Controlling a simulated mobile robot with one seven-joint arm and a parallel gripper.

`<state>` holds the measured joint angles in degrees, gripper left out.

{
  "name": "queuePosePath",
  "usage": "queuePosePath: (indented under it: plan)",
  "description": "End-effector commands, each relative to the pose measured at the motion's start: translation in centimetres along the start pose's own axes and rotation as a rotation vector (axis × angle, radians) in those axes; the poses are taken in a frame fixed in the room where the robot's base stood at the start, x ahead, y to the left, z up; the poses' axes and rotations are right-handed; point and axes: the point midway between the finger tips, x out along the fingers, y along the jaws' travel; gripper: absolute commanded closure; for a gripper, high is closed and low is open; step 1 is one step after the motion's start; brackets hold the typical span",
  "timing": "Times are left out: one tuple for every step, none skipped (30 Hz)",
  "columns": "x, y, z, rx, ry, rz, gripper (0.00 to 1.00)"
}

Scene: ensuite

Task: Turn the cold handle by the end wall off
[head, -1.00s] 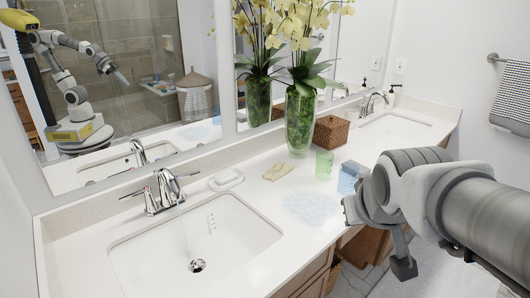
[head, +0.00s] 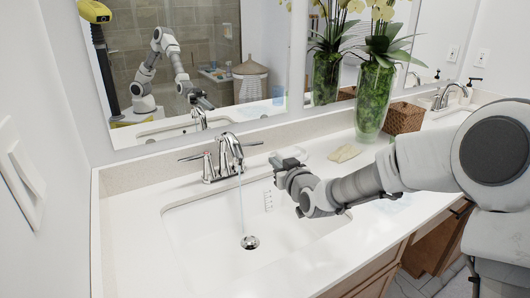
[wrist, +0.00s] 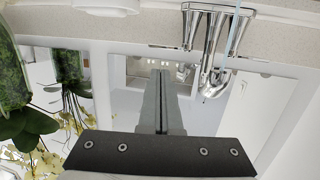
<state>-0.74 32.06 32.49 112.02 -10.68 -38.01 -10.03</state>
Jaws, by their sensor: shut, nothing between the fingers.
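A chrome two-handle faucet (head: 225,160) stands behind the near sink (head: 185,240), beside the left wall. Its left lever (head: 192,157) points left and its right lever (head: 252,144) points right. A faint reddish mark shows by the left handle. A thin water stream (head: 241,205) runs from the spout to the drain (head: 250,242). My gripper (head: 277,162) is shut and empty, over the sink's back right edge, right of the faucet and apart from it. In the wrist view the closed fingers (wrist: 161,75) point toward the mirror, with the faucet (wrist: 208,50) upside down to their right.
A pale soap dish (head: 290,154) lies close behind my gripper, partly hidden. A tan cloth-like item (head: 344,153), a green glass vase with flowers (head: 373,100) and a wicker box (head: 404,118) stand farther right. The mirror (head: 180,60) rises behind the faucet. A second faucet (head: 450,95) is far right.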

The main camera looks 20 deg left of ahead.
Motion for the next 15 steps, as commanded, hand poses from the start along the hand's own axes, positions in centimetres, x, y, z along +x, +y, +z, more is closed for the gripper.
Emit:
queuePosePath:
  plan:
    - [0.3,-0.1,0.2,0.005,0.009,-0.002,1.00]
    - [0.5,-0.1,0.2,0.006,0.012,-0.003,1.00]
    - [0.8,-0.2,0.1,0.007,0.014,-0.004,1.00]
    - [1.0,-0.2,0.1,0.007,0.015,-0.004,1.00]
    - [1.3,-0.2,0.1,0.008,0.016,-0.003,1.00]
    - [1.7,-0.2,0.1,0.008,0.015,-0.003,1.00]
    - [2.1,-0.2,0.1,0.007,0.015,-0.003,1.00]
    - [2.5,-0.2,0.1,0.007,0.014,-0.003,1.00]
    - [3.2,-0.2,0.2,0.008,0.014,-0.004,1.00]
    - [3.7,-0.2,0.1,0.008,0.014,-0.004,1.00]
    - [4.2,-0.2,0.1,0.008,0.015,-0.003,1.00]
    - [4.8,-0.2,0.2,0.008,0.013,-0.004,1.00]
    - [5.3,-0.2,0.1,0.007,0.014,-0.004,1.00]
    - [5.8,-0.2,0.1,0.007,0.014,-0.004,1.00]
    - [6.5,-0.2,0.1,0.008,0.014,-0.004,1.00]
